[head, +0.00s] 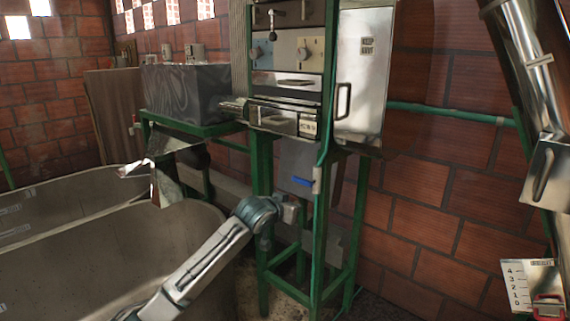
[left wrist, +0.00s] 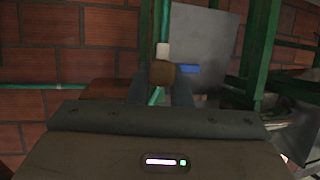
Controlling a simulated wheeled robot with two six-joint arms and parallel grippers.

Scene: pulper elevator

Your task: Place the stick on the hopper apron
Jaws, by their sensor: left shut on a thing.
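My left gripper (head: 291,212) is in front of the green stand, below the blue-handled valve. In the left wrist view its two dark fingers (left wrist: 162,90) are shut on a small brown piece, which I take to be the stick (left wrist: 162,74). Only its blunt end shows; its length is hidden. In the head view I cannot make out the stick. I cannot tell for sure which part is the hopper apron; a bent shiny metal sheet (head: 172,172) slopes over the grey tank at the left. My right gripper is not in view.
A green stand (head: 316,240) carries a metal control cabinet (head: 361,75). A blue valve handle (head: 303,182) sits close above my left gripper and also shows in the wrist view (left wrist: 188,69). Concrete tanks (head: 90,250) fill the left.

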